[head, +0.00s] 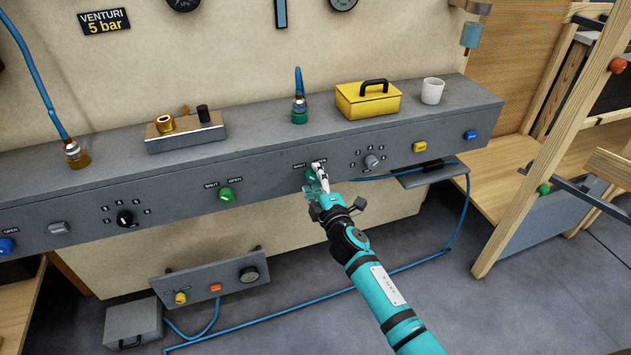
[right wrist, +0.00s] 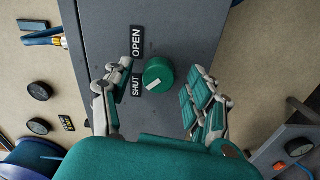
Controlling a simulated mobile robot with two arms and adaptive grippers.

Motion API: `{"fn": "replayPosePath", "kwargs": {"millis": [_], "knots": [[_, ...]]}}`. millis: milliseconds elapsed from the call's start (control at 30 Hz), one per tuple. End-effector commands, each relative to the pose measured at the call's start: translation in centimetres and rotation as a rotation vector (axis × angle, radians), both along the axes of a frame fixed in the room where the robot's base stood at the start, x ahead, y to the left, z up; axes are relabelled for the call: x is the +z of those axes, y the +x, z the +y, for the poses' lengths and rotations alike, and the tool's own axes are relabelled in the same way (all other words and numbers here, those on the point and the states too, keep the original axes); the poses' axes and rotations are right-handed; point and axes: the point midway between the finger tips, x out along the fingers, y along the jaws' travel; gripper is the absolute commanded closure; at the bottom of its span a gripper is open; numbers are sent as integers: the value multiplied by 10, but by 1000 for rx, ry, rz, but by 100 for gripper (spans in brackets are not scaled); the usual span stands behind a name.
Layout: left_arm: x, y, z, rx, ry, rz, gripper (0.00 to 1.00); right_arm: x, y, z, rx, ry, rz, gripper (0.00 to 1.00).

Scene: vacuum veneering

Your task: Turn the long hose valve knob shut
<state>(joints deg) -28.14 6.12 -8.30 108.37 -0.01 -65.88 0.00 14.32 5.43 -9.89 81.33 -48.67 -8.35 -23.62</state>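A green valve knob (head: 311,174) sits on the front of the grey bench, with a SHUT label at its left and an OPEN label at its right. In the right wrist view the knob (right wrist: 160,70) lies between my fingers, and its white pointer mark is on the side towards the SHUT label (right wrist: 137,84). My right gripper (head: 318,180) is at the knob and partly hides it in the head view. Its fingers are open, with gaps on both sides of the knob in the right wrist view. My left gripper is out of view.
Another green knob (head: 226,195) with SHUT and OPEN labels is further left. A grey selector knob (head: 372,162) is close on the right. A yellow box (head: 367,101) and a white cup (head: 432,91) stand on the bench top. A wooden frame (head: 545,170) stands at right.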

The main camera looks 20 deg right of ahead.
Motion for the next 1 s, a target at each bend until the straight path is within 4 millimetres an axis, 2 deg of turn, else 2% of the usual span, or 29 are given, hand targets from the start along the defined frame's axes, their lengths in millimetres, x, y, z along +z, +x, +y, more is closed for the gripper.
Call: {"fn": "replayPosePath", "kwargs": {"millis": [167, 267, 700, 833, 1000], "knots": [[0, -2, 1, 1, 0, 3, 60, 0, -2, 0, 0, 1, -1, 43], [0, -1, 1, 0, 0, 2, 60, 0, -11, -1, -1, 0, 0, 43], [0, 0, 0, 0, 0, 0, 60, 0, -97, -3, 0, 1, 1, 43], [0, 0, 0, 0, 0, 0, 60, -1, -113, -4, 0, 0, 1, 43], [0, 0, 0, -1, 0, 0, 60, 0, -120, -4, 0, 0, 0, 43]]}}
